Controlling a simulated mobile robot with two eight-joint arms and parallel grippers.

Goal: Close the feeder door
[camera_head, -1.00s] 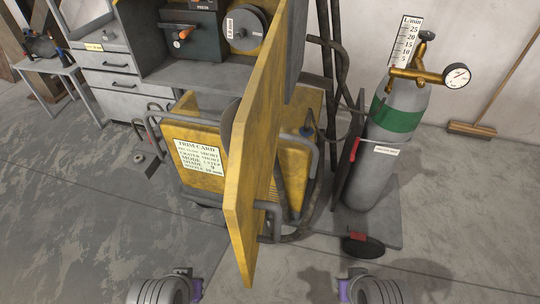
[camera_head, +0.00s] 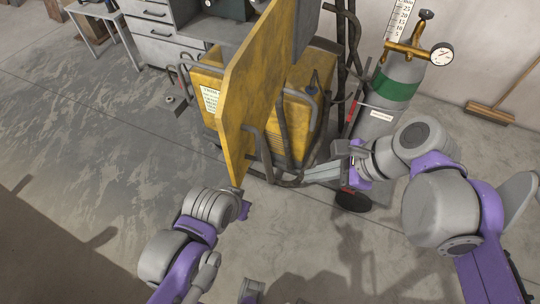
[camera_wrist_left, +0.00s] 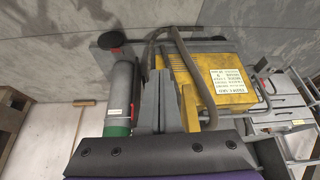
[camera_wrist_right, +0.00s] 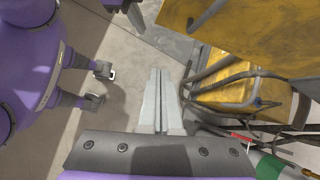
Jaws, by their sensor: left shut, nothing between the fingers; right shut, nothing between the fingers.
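The feeder door is a worn yellow panel (camera_head: 245,100), standing open and pointing toward me in the head view. Its face also fills the upper right of the right wrist view (camera_wrist_right: 285,30). My right gripper (camera_head: 308,177) is shut and empty, to the right of the door and low beside the hoses, apart from the panel. Its closed fingers show in the right wrist view (camera_wrist_right: 160,72). My left gripper (camera_wrist_left: 160,75) is shut and empty in the left wrist view. In the head view its wrist is below the door's lower edge, and its fingers cannot be made out.
A yellow machine (camera_head: 297,100) with grey rails and a label stands behind the door. Dark hoses (camera_head: 283,135) hang close to my right gripper. A gas cylinder (camera_head: 380,115) with a gauge (camera_head: 441,54) stands at the right. The floor at left is open.

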